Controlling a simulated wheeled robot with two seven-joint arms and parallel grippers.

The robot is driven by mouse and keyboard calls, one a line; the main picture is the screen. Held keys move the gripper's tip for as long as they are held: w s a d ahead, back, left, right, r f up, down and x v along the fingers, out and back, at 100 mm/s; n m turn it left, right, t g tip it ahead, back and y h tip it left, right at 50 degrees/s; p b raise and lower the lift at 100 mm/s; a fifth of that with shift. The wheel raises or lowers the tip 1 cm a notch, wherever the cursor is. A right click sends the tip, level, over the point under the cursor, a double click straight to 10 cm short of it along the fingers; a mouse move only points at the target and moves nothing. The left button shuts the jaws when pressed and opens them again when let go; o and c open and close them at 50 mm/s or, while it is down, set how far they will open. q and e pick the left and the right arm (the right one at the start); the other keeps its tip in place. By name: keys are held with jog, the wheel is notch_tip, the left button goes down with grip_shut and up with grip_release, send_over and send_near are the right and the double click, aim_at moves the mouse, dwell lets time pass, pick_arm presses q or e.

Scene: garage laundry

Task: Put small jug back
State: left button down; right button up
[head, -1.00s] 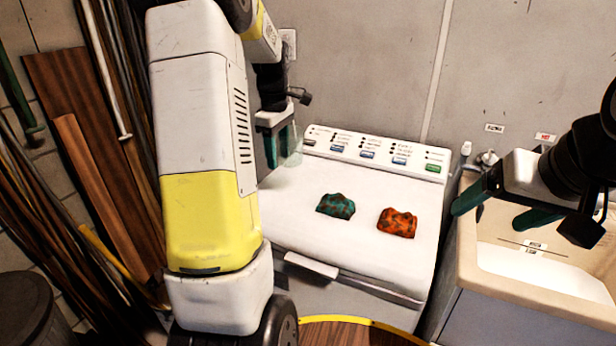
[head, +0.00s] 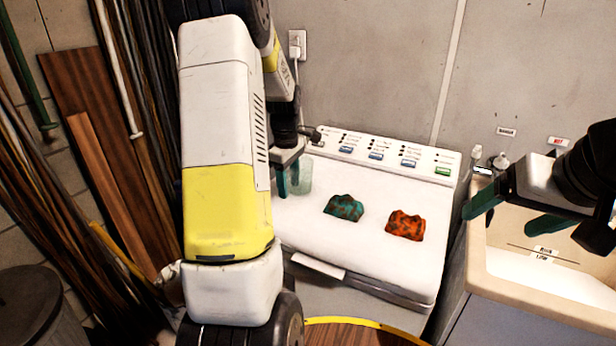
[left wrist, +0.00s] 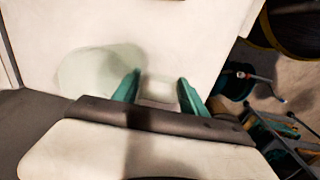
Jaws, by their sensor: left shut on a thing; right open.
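The small jug (head: 305,174) is a translucent, pale green vessel at the back left of the white machine's top. My left gripper (head: 289,184) points down beside it and is shut on it. In the left wrist view the jug (left wrist: 95,82) is a pale, see-through shape left of the fingers, and part of it, seemingly its handle, lies between the teal fingers (left wrist: 159,82). The jug looks upright, at or very near the machine's top; I cannot tell if it touches.
The white machine (head: 375,255) carries a teal patterned cloth (head: 344,207) and an orange patterned cloth (head: 405,225). Its control panel (head: 385,152) rises behind. A beige sink (head: 480,265) stands at right. Boards (head: 105,180) and poles lean at left.

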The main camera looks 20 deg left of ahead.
pick_arm(q)
jog(key=c, duration=0.6)
grip_release()
jog(key=r, duration=1.2)
jog(key=shift+s+d, duration=0.1)
jog(key=shift+s, duration=0.25)
jog(key=s+d+r+m+t+h, duration=0.1)
jog(key=s+d+r+m+t, duration=0.2)
jog(key=s+d+r+m, duration=0.55)
jog(key=shift+s+d+f+m+t+h, duration=0.2)
jog(key=shift+s+d+f+m+t, duration=0.25)
jog(key=shift+s+d+m, duration=1.45)
jog(key=shift+s+d+f+m+t+h, duration=0.2)
jog(key=shift+s+d+f+m+t, duration=0.45)
jog(key=shift+s, duration=2.15)
jog(key=shift+s+d+f+m+t+h, duration=0.2)
jog(key=shift+s+d+f+m, duration=0.1)
jog(key=shift+s+d+m, duration=1.7)
jog(key=shift+s+a+n, duration=0.3)
jog(key=shift+s+a, duration=0.05)
jog(key=shift+a, duration=0.2)
